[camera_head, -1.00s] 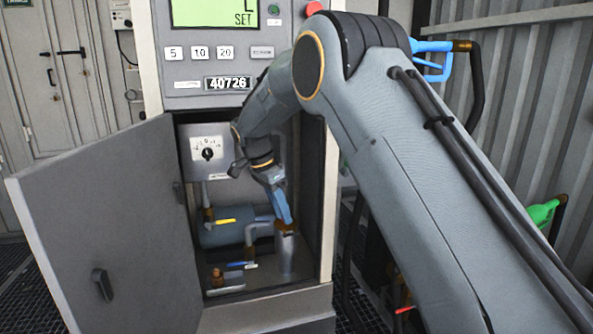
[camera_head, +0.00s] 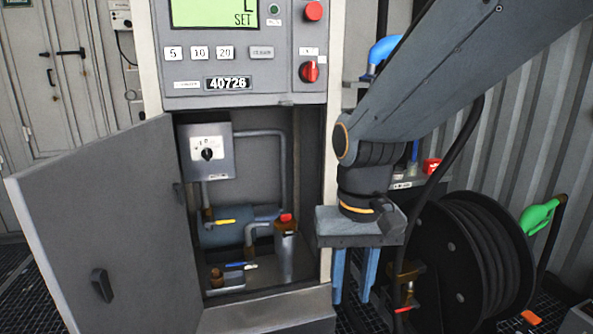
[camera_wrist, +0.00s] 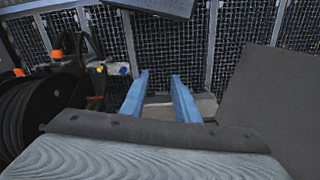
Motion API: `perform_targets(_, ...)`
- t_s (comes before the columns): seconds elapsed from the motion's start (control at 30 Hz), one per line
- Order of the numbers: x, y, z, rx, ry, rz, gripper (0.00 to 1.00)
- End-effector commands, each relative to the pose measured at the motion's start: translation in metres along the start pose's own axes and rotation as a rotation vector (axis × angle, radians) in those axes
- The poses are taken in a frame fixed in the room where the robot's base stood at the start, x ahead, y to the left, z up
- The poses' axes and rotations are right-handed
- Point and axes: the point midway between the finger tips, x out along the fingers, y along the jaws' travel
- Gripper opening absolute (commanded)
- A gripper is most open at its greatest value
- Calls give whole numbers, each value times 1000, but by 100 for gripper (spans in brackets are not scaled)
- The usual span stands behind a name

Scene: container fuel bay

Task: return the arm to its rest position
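My gripper (camera_head: 353,276) hangs fingers-down outside the dispenser cabinet, just right of its open compartment. Its two blue fingers stand apart with nothing between them. In the wrist view the fingers (camera_wrist: 160,98) are also spread and empty, with the grated floor beyond. My arm comes in from the upper right and bends down at the wrist. The rest position itself is not marked in any view.
The dispenser's grey door (camera_head: 105,235) stands open to the left. Inside are a dial box (camera_head: 206,151), pipes and a red-topped filter (camera_head: 286,250). A black hose reel (camera_head: 470,265) stands close right of my gripper. A green nozzle (camera_head: 541,214) is at far right.

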Motion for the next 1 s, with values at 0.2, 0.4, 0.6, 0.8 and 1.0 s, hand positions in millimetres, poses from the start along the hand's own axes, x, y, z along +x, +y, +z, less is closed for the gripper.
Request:
perform_targets(0.2,12,10,43,-103,7,-28,28)
perform_targets(0.4,16,15,69,-165,11,-42,28)
perform_targets(0.6,3,25,67,-133,9,-33,28)
perform_targets(0.8,-11,38,66,-96,8,-24,28)
perform_targets(1.0,-34,58,68,-39,5,-11,28)
